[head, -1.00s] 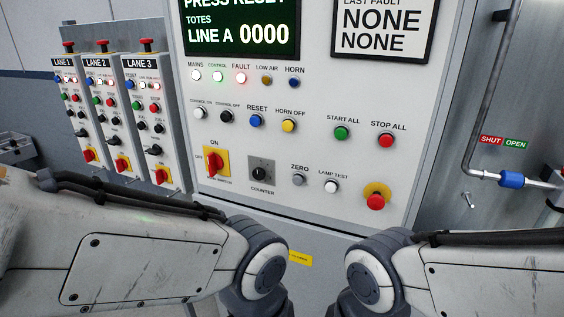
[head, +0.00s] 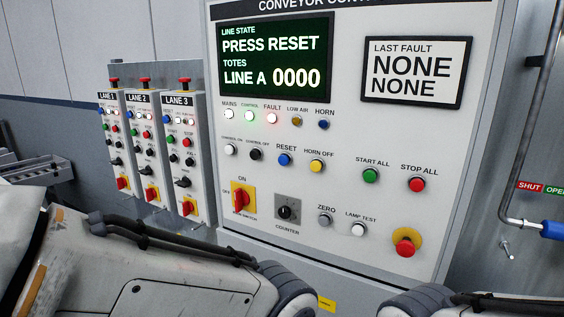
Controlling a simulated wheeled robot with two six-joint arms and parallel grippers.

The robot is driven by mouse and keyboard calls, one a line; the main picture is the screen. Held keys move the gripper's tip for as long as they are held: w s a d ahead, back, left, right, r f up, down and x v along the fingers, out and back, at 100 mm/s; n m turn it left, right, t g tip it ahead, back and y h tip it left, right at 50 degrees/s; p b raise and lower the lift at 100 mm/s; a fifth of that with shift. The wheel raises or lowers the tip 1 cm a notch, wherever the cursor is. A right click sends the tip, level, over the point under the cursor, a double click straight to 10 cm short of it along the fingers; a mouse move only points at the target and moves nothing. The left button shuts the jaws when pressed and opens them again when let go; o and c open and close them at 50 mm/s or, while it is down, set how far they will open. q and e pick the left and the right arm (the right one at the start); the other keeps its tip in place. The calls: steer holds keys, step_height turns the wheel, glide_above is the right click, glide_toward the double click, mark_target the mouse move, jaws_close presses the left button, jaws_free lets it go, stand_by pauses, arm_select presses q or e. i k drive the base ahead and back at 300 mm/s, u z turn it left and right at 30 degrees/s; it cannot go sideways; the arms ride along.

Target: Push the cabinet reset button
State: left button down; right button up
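The conveyor control cabinet (head: 340,185) fills the middle and right of the head view. Its blue reset button (head: 284,160) sits in the middle row under the label RESET, left of the yellow horn off button (head: 316,166). The display (head: 275,62) reads "PRESS RESET" and "LINE A 0000". Parts of my two arms show along the bottom edge. Neither gripper is in the picture, and nothing covers the reset button.
Three lane boxes (head: 185,155) with their own blue reset buttons stand left of the cabinet. A red emergency stop (head: 404,246) sits low on the panel's right. A pipe with a blue fitting (head: 553,230) is at the right edge. A conveyor piece (head: 30,165) is at far left.

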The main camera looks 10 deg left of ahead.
mark_target(283, 160)
steer(key=u, duration=0.05)
steer(key=k, duration=0.5)
steer(key=z, duration=1.1)
steer(key=i, duration=0.7)
steer(key=u, duration=0.7)
